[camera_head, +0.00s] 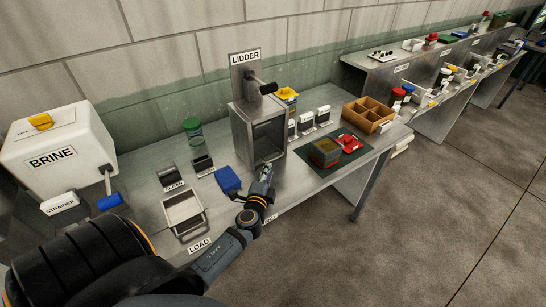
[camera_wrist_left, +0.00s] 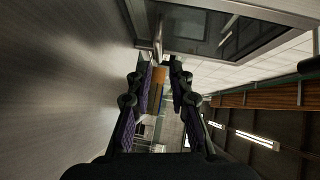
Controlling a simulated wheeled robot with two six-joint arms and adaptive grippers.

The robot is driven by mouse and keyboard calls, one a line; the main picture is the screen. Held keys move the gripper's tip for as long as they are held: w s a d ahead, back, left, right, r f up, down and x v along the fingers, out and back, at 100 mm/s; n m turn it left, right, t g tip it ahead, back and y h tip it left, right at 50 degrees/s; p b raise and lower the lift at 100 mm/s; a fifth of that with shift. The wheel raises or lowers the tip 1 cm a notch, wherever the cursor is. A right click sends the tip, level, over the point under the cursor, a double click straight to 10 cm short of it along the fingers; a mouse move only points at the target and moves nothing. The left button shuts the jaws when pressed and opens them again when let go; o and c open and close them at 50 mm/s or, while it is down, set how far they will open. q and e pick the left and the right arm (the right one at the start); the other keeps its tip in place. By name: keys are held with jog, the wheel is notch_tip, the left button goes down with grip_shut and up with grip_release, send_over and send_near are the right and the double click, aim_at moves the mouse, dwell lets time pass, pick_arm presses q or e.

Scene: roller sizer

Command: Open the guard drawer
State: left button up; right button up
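The lidder (camera_head: 260,130) is a grey metal box on the bench with a dark opening at its front. The only drawer-like part I can pick out is a dark panel in a metal frame (camera_wrist_left: 215,32) at the top of the left wrist view. A slim metal handle (camera_wrist_left: 158,38) stands out from it. My left gripper (camera_head: 266,172) is low in front of the lidder's opening. In the left wrist view its padded fingers (camera_wrist_left: 160,64) are apart, with the handle just beyond or between the tips; contact cannot be told. My right gripper is not in view.
A dark mat (camera_head: 352,158) with a stacked block and red piece lies right, before a wooden divided box (camera_head: 368,114). The brine tank (camera_head: 60,150) stands far left.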

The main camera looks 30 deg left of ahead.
aim_at(273, 159)
pick_arm(q)
jog(key=x, duration=0.4)
jog(key=shift+w+a, duration=0.1)
jog(key=shift+w, duration=0.15)
jog(key=x, duration=0.3)
jog(key=shift+f+p, duration=0.2)
jog(key=shift+p, duration=0.1)
jog(key=shift+w+a, duration=0.1)
jog(key=shift+w, duration=0.25)
jog(key=shift+c, duration=0.2)
grip_shut()
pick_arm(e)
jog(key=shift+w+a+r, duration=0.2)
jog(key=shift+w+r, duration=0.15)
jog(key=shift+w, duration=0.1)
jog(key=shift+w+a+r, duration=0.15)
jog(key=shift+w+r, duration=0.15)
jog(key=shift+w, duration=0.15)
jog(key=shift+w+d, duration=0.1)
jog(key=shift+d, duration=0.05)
